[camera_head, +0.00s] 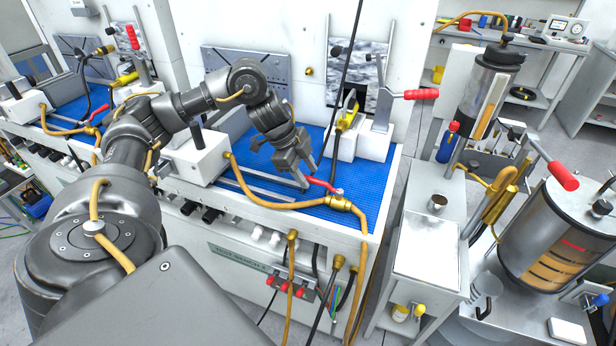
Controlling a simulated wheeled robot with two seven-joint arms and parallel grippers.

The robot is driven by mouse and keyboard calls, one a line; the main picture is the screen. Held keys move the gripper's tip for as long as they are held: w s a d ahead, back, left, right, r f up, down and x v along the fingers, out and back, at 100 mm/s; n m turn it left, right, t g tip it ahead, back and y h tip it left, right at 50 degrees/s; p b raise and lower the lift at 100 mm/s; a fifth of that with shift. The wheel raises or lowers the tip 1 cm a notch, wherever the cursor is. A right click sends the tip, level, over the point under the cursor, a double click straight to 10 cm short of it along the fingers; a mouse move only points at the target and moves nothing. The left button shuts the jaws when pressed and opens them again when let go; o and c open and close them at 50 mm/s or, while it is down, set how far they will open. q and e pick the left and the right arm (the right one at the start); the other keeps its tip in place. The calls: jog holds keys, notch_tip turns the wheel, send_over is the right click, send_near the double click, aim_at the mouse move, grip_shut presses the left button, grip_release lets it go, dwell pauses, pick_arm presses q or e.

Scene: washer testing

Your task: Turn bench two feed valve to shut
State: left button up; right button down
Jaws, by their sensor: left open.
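The feed valve is on the front right part of the bench with the blue mat. Its brass body (345,204) joins a yellow hose, and its red lever handle (322,185) points up and left from it. My left gripper (304,178) is open, with its fingertips at the left end of the red handle. I cannot tell whether a finger touches the handle. My right gripper is not in view.
A white block (200,157) and a yellow hose (275,204) lie left of the valve. A clamp with a red grip (421,94) stands behind it. A white cart (428,248) and a clear tank (555,235) stand to the right.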

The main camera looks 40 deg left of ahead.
pick_arm(q)
jog(key=shift+w+d+f, duration=0.15)
jog(key=shift+d+f, duration=0.05)
jog(key=shift+f, duration=0.3)
grip_shut()
